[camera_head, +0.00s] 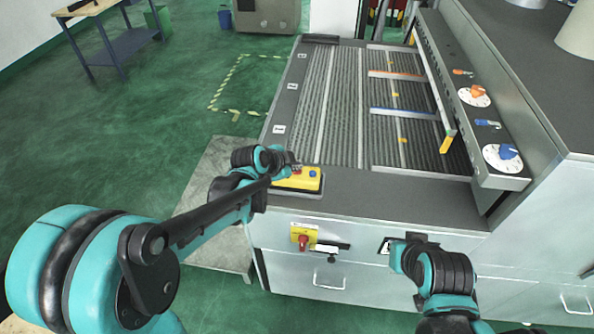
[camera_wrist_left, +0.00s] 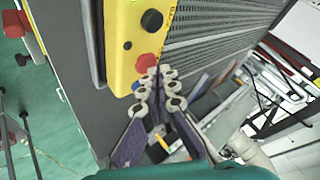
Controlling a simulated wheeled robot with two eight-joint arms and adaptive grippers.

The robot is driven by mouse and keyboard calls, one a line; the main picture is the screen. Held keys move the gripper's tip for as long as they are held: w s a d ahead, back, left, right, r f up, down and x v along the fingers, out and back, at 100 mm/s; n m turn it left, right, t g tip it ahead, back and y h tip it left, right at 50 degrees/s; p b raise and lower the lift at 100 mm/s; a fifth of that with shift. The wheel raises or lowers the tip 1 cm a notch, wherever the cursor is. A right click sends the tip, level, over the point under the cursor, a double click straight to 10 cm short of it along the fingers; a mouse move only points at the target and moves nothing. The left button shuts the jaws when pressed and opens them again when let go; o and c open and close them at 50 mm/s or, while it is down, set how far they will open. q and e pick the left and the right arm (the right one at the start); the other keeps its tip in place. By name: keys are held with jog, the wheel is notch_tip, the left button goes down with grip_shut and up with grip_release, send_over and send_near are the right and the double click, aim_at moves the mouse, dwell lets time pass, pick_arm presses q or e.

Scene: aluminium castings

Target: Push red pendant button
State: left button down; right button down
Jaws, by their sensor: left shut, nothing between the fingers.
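The yellow pendant (camera_head: 305,183) lies on the front left corner of the machine's top, with a blue button on its right part. In the left wrist view the pendant (camera_wrist_left: 125,40) carries a black button (camera_wrist_left: 152,20) and a red button (camera_wrist_left: 146,62). My left gripper (camera_head: 292,168) is over the pendant's left part, partly hiding it. In the left wrist view its fingertips (camera_wrist_left: 160,73) are together and empty, right beside the red button's lower edge; I cannot tell whether they touch it. My right arm's end (camera_head: 405,253) is by the machine's front; its fingers are not clear.
The machine's ribbed bed (camera_head: 345,100) lies behind the pendant. A control rail with dials (camera_head: 503,157) runs along its right. A red knob on a yellow plate (camera_head: 303,237) and a drawer handle (camera_head: 329,281) are on the front. A blue workbench (camera_head: 115,45) stands far left.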

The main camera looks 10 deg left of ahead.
aim_at(296, 172)
pick_arm(q)
jog(key=shift+f+b, duration=0.45)
dwell(0.6)
jog(key=shift+r, duration=0.1)
jog(key=shift+r+p, duration=0.7)
jog(key=shift+r, duration=0.1)
notch_tip(296, 172, up, 5)
jog(key=p, duration=0.4)
jog(key=shift+r, duration=0.1)
dwell(0.7)
